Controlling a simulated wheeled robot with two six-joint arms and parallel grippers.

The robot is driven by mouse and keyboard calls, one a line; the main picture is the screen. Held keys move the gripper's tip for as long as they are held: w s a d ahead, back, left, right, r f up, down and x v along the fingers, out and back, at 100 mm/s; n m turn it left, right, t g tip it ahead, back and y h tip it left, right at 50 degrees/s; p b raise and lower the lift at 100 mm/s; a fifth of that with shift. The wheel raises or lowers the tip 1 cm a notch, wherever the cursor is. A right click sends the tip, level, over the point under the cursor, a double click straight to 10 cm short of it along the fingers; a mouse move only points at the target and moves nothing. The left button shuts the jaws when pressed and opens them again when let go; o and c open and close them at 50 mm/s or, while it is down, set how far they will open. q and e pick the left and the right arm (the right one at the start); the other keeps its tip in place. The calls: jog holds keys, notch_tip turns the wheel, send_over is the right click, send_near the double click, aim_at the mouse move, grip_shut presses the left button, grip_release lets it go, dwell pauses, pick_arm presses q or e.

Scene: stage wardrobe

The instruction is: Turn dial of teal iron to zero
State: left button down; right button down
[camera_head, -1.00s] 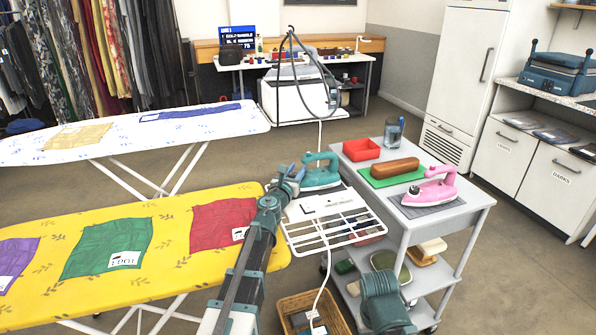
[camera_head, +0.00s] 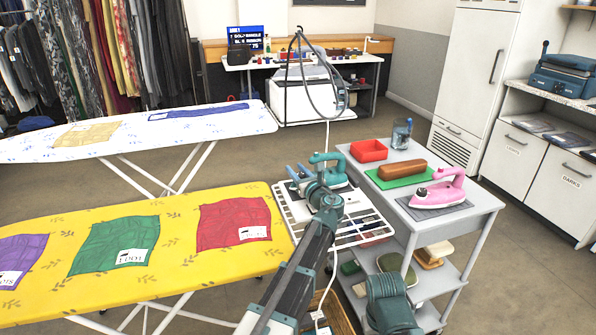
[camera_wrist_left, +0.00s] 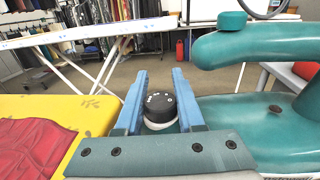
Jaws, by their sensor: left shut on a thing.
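The teal iron (camera_head: 332,168) stands on the white wire rest of the yellow board, beside the trolley. In the left wrist view its teal body and handle (camera_wrist_left: 262,48) fill the right side. Its black dial (camera_wrist_left: 159,107), with small white marks on top and a pale base, sits between the two blue fingers. My left gripper (camera_head: 299,174) is at the iron's left side; in the left wrist view its fingers (camera_wrist_left: 159,98) are shut on the dial. The dial is hidden in the head view. My right gripper is not in view.
The yellow ironing board (camera_head: 180,278) with coloured cloths lies left. A white board (camera_head: 40,147) stands behind. Open floor lies between the boards and cabinets.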

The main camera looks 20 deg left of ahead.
pick_arm(q)
jog(key=shift+a+n+g+y, duration=0.1)
jog(key=shift+n+g+y, duration=0.3)
jog(key=shift+y, duration=0.1)
jog(key=c, duration=0.5)
grip_release()
jog(key=v, duration=1.4)
jog(key=shift+a+r, duration=0.1)
